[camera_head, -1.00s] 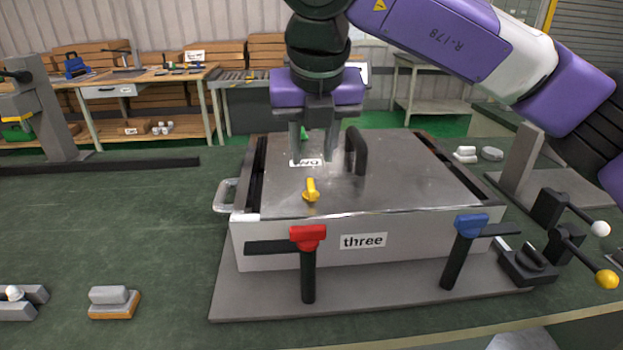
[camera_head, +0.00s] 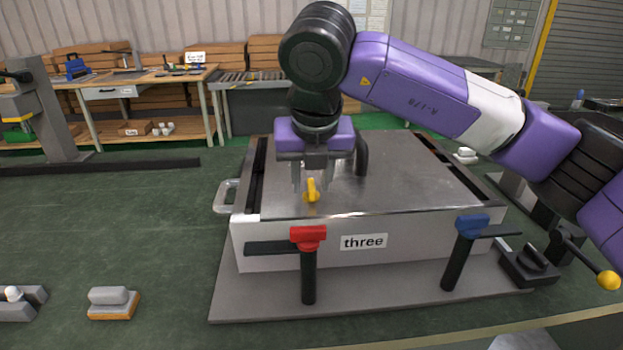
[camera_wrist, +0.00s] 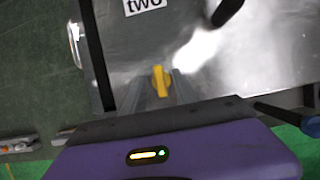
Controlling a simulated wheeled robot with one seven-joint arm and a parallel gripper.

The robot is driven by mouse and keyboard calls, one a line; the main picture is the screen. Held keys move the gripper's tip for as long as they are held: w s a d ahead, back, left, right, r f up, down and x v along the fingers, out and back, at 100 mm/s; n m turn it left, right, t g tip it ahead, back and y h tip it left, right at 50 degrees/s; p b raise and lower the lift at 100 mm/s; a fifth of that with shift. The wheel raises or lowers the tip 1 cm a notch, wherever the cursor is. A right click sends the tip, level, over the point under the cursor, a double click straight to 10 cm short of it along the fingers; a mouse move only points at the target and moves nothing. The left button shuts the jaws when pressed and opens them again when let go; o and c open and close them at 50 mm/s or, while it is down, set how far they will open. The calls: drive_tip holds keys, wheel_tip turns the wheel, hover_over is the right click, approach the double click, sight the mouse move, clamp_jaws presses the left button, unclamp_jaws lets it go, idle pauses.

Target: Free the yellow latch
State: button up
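The yellow latch (camera_head: 311,190) stands on the metal lid (camera_head: 410,175) of the box, near its front left. It also shows in the wrist view (camera_wrist: 160,81). My gripper (camera_head: 312,184) points down over the lid. Its two fingers are apart, one on each side of the latch, and in the wrist view (camera_wrist: 158,88) a gap shows between the latch and each finger. I cannot tell how far the fingertips are above the lid.
A black handle (camera_head: 361,153) rises from the lid just right of my gripper.

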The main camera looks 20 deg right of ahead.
clamp_jaws()
drive_tip(key=shift+n+b, duration=0.3)
drive_tip(key=n+y+b, duration=0.1)
drive_tip(key=n, duration=0.1)
drive_tip(key=shift+d+f+n+b, duration=0.1)
drive_tip(key=shift+d+n+b, duration=0.05)
drive_tip(key=shift+n+b, duration=0.25)
drive_tip(key=n+y, duration=0.1)
drive_tip(key=n, duration=0.2)
drive_tip(key=shift+d+n+y+b, duration=0.1)
drive_tip(key=shift+n+y+b, duration=0.2)
drive_tip(key=shift+y, duration=0.1)
drive_tip(key=n, duration=0.1)
drive_tip(key=n+y+p, duration=0.1)
drive_tip(key=n, duration=0.3)
drive_tip(key=shift+w+d+r+g+y+p, duration=0.15)
drive_tip(key=shift+r+g+y+p, duration=0.1)
drive_tip(key=shift+g+y+p, duration=0.15)
drive_tip(key=n+g+p, duration=0.1)
drive_tip(key=n, duration=0.2)
drive_tip(key=shift+n+y+p, duration=0.3)
drive_tip(key=shift+y+p, duration=0.1)
drive_tip(key=shift+n+g+p, duration=0.5)
drive_tip(key=shift+n+p, duration=0.1)
drive_tip(key=shift+n, duration=0.5)
drive_tip(key=shift+f, duration=0.1)
unclamp_jaws()
